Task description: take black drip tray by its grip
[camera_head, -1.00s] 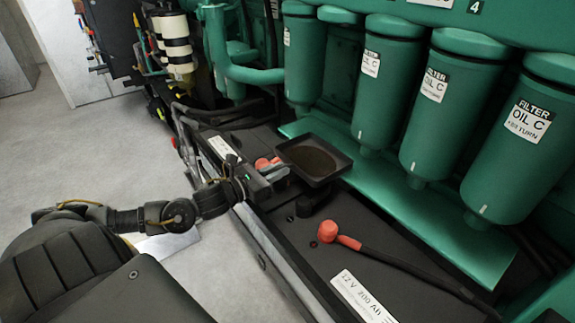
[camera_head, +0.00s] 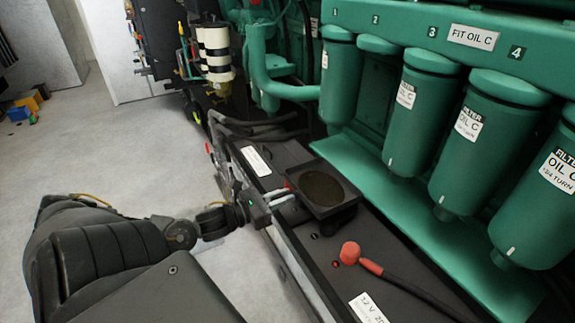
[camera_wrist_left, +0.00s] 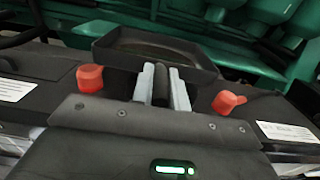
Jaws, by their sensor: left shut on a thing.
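The black drip tray (camera_head: 322,188) is a shallow square tray with a dark brownish inside. It is held above the black battery tops in front of the green filters. It also shows at the top of the left wrist view (camera_wrist_left: 152,47). My left gripper (camera_head: 283,198) is at the tray's near left side. In the left wrist view its two pale fingers (camera_wrist_left: 162,88) are closed on the tray's black grip (camera_wrist_left: 160,86), one on each side. The tray looks about level. My right gripper is not in view.
Green filters (camera_head: 423,113) stand in a row behind the tray, above a green ledge (camera_head: 400,215). A red terminal cap with a black cable (camera_head: 350,251) lies on the near battery (camera_head: 335,265). Open grey floor (camera_head: 110,150) is to the left.

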